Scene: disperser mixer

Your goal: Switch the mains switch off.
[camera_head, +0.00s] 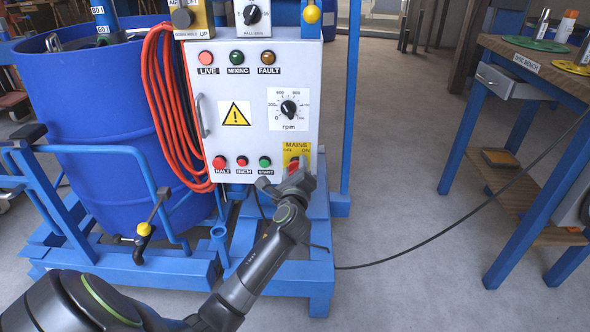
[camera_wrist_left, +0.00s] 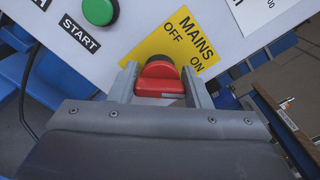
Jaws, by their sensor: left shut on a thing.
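The mains switch is a red rotary knob (camera_head: 294,163) on a yellow plate (camera_head: 297,149) at the lower right of the white control panel. In the left wrist view the red knob (camera_wrist_left: 160,72) sits between the two fingers of my left gripper (camera_wrist_left: 159,82), which is shut on it. The yellow plate (camera_wrist_left: 178,40) reads MAINS, OFF and ON, and its lettering is tilted to the gripper. My left gripper (camera_head: 292,176) hides part of the knob in the head view. I cannot tell exactly which word the knob points at. My right gripper is not in view.
The green START button (camera_wrist_left: 98,10) is close to the left finger. HALT (camera_head: 219,162) and INCH (camera_head: 242,161) buttons and an rpm dial (camera_head: 289,108) share the panel. Orange hose (camera_head: 170,110) hangs at its left. A workbench (camera_head: 520,62) stands right, with open floor between.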

